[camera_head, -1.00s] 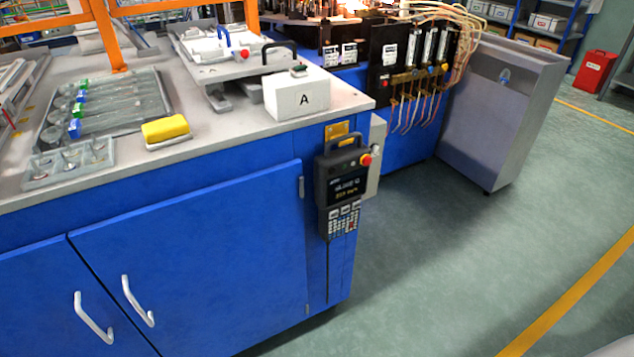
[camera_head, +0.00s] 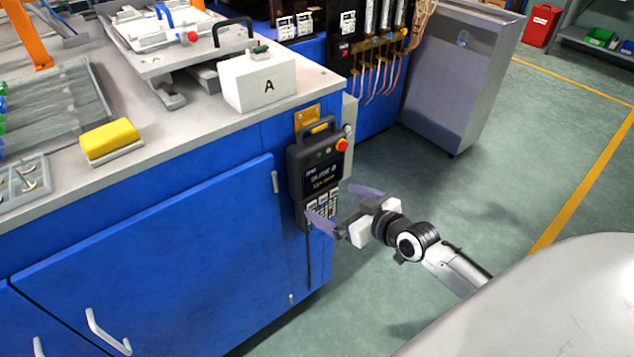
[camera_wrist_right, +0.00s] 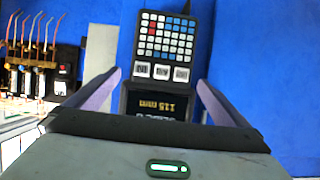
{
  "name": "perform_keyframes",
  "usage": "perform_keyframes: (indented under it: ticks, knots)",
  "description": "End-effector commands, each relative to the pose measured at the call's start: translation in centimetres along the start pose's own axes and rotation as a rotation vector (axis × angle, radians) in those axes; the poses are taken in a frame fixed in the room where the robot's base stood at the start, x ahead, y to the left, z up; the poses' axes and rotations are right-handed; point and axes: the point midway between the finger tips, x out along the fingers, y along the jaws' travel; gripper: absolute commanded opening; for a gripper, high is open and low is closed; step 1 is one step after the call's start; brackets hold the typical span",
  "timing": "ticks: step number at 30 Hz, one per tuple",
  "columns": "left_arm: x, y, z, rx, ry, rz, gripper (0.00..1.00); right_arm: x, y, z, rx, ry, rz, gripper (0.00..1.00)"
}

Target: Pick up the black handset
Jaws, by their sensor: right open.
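The black handset (camera_head: 320,165) hangs upright at the corner of the blue cabinet in the head view, with a top handle, a red knob, a screen and a keypad. My right gripper (camera_head: 342,208) is open in front of its lower part, with the purple fingers spread. In the right wrist view the handset (camera_wrist_right: 166,60) appears upside down between the two fingers of the right gripper (camera_wrist_right: 161,92). A gap shows between each finger and the handset's sides at the keypad end. The lower screen part is partly hidden by the gripper body. My left gripper is not visible.
The blue cabinet (camera_head: 170,250) stands left of the handset. On its worktop are a white box marked A (camera_head: 258,82) and a yellow block (camera_head: 110,140). A grey cabinet (camera_head: 462,75) stands behind. The green floor to the right is open.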

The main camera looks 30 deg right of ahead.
Motion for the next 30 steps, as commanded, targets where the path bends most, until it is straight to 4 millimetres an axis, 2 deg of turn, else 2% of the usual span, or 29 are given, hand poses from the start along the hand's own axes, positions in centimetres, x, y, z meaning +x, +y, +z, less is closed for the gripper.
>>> perform_keyframes:
  ticks: [5, 12, 21, 30]
  knots:
    - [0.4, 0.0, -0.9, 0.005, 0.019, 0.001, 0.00, 1.8, -0.1, 0.1, 0.002, 0.000, 0.000, 1.00]
    - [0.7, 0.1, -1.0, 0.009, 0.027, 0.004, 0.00, 5.1, -0.2, 0.2, 0.000, -0.001, 0.000, 1.00]
    - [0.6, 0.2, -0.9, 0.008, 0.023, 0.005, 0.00, 5.4, -0.3, 0.2, 0.000, -0.002, 0.000, 1.00]
    - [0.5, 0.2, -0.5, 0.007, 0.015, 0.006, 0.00, 5.4, -0.3, 0.2, 0.000, -0.002, 0.000, 0.49]
